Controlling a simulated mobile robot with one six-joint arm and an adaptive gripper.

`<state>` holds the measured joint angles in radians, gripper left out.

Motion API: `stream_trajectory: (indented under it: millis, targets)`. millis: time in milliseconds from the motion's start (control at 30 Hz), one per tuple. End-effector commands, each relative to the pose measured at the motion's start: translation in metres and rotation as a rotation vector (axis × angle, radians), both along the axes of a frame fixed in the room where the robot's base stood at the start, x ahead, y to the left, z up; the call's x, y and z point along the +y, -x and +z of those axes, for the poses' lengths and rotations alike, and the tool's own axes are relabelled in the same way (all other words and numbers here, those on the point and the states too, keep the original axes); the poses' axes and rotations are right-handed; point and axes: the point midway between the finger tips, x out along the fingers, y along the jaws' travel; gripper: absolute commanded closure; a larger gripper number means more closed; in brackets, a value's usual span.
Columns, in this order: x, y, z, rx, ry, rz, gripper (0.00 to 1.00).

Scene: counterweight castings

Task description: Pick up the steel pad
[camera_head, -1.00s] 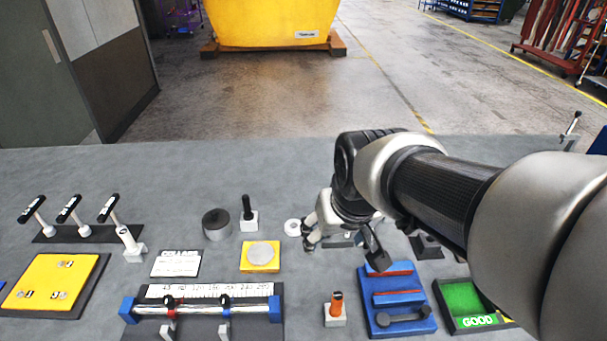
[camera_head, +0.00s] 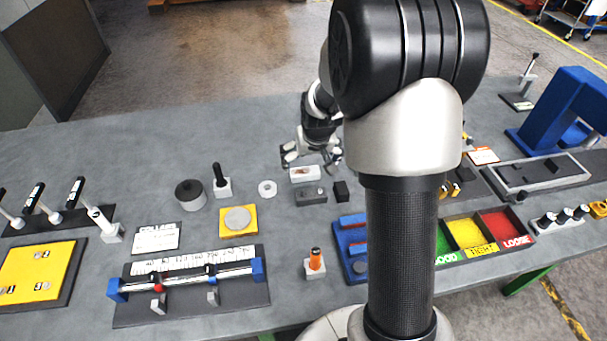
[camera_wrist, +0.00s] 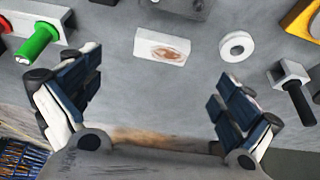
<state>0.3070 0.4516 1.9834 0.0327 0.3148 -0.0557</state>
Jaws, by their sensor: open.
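A pale, flat rectangular block with a brown, rusty-looking patch (camera_head: 304,173) lies on the grey bench; I take it for the steel pad. It also shows at the top middle of the wrist view (camera_wrist: 162,47). My gripper (camera_head: 312,162) is open and empty, pointing down close by the pad on its far side. In the wrist view its two fingers (camera_wrist: 155,85) are spread wide. The pad lies beyond the fingertips, not between them, and nothing covers it there.
A white ring (camera_head: 267,188) lies beside the pad. Dark grey blocks (camera_head: 310,195) sit just in front of it. A black-handled tool in a white holder (camera_head: 222,184) and a dark cylinder (camera_head: 190,194) stand left. My arm hides part of the bench right.

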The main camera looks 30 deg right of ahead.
Motion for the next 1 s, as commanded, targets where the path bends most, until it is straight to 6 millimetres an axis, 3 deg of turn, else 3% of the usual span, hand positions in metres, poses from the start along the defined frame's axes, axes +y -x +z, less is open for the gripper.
stream_trajectory:
  millis: [33,200,467,700,1000]
  targets:
    - [-0.001,-0.004,-0.014,0.002,-0.001,0.000,0.02]
    - [-0.004,-0.015,-0.040,0.001,0.000,0.000,0.02]
    - [-0.005,-0.023,-0.055,0.000,0.000,0.001,0.02]
    - [-0.008,-0.040,-0.087,0.001,0.000,0.001,0.02]
    - [-0.009,-0.044,-0.094,-0.001,0.001,0.001,0.02]
